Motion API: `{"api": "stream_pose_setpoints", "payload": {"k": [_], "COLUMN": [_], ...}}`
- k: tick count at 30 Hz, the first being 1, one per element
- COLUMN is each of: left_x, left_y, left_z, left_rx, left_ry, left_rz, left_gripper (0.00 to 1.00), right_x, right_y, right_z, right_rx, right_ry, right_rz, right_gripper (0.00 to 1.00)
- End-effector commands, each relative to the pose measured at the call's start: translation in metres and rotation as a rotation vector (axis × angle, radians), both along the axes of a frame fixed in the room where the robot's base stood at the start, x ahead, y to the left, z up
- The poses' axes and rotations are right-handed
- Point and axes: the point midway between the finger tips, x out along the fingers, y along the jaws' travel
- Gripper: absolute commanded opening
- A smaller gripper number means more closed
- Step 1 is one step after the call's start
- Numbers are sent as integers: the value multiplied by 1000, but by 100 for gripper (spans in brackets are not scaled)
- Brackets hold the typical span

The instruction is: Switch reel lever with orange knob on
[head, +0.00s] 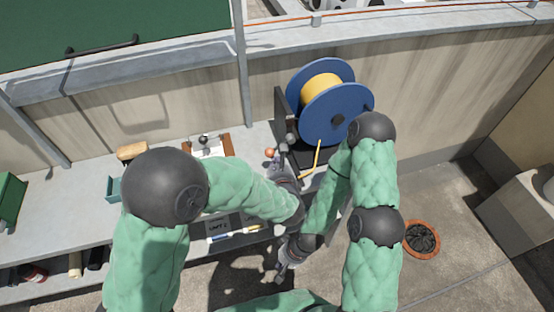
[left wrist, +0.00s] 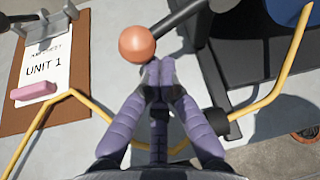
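The reel (head: 338,103) has blue flanges and a yellow hose wound on it, and stands at the back of the bench. Its lever (left wrist: 178,17) is a dark rod ending in a round orange knob (left wrist: 137,44). The knob also shows small in the head view (head: 270,152). My left gripper (left wrist: 158,69) has its purple fingertips together, with nothing seen between them. The tips are right beside the knob, at its lower right in the wrist view; I cannot tell whether they touch. My right gripper (head: 283,268) is low at the bench's front, too small to read.
A loose yellow hose (left wrist: 85,100) runs beneath my left fingers. A clipboard marked UNIT 1 (left wrist: 55,68) lies left of the lever. A terracotta pot (head: 422,239) stands on the floor at right. Bare bench (head: 70,208) shows at left.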

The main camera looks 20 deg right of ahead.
Motion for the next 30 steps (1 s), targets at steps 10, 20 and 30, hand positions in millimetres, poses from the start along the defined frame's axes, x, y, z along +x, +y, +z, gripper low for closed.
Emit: {"api": "stream_pose_setpoints", "payload": {"k": [10, 20, 30], "left_x": [0, 1, 0], "left_y": [6, 9, 8], "left_z": [27, 39, 45], "left_rx": [296, 380, 380], "left_ry": [8, 10, 12], "left_rz": [1, 1, 1], "left_gripper": [0, 0, 0], "right_x": [0, 0, 0], "right_y": [0, 0, 0], "right_z": [50, 61, 62], "right_rx": [0, 0, 0], "right_ry": [-1, 0, 0], "right_rz": [0, 0, 0], "right_gripper": [0, 0, 0]}}
